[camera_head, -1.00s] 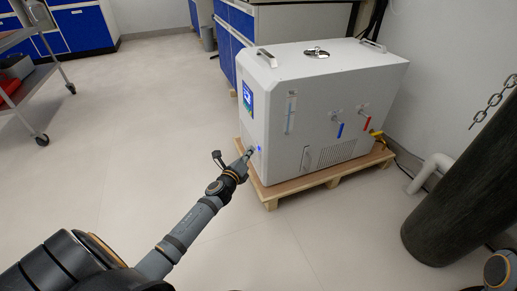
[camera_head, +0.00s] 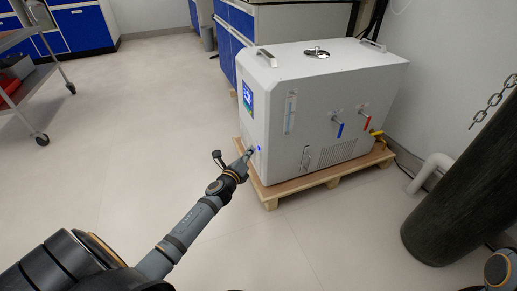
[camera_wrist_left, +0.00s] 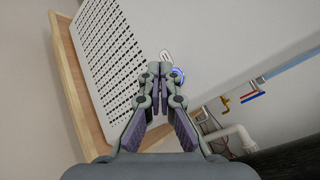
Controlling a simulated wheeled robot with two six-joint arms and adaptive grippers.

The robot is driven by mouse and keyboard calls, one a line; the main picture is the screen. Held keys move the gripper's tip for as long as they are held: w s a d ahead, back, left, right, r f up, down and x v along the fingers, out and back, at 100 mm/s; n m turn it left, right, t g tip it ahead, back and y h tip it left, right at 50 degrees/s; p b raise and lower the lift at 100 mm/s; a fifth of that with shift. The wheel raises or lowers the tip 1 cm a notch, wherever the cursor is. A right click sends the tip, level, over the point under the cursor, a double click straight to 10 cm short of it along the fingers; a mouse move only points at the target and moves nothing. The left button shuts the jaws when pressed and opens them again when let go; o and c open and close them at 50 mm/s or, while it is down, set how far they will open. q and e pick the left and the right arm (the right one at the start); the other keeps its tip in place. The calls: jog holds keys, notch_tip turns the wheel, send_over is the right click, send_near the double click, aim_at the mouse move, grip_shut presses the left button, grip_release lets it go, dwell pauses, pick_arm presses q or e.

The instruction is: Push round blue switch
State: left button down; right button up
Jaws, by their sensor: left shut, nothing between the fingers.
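The round blue switch (camera_head: 259,148) glows on the lower part of the narrow front face of the white distiller (camera_head: 330,95). In the left wrist view the switch (camera_wrist_left: 178,73) shows as a blue-lit ring, partly hidden behind my fingertips. My left gripper (camera_head: 249,154) is shut and empty, with its tips right beside the switch. In the left wrist view its closed fingers (camera_wrist_left: 160,72) point at the panel, slightly left of the ring. I cannot tell whether they touch the switch. My right gripper is not in view.
The distiller stands on a wooden pallet (camera_head: 330,186). A blue-handled tap (camera_head: 340,130) and a red-handled tap (camera_head: 366,122) stick out of its right side. A dark cylinder (camera_head: 465,190) stands at the right. A metal cart (camera_head: 40,85) is at the far left. The floor between is clear.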

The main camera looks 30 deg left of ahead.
pick_arm(q)
jog(key=shift+w+d, duration=0.3)
jog(key=shift+w, duration=0.05)
jog(key=shift+w+d+p, duration=0.1)
jog(key=shift+w+p, duration=0.05)
jog(key=shift+p, duration=0.15)
dwell(0.4)
jog(key=shift+s+a, duration=0.4)
jog(key=shift+s, duration=0.1)
jog(key=s+a+b, duration=0.4)
jog(key=b, duration=0.1)
jog(key=shift+s+b, duration=0.3)
jog(key=shift+b, duration=0.05)
jog(key=shift+f, duration=0.1)
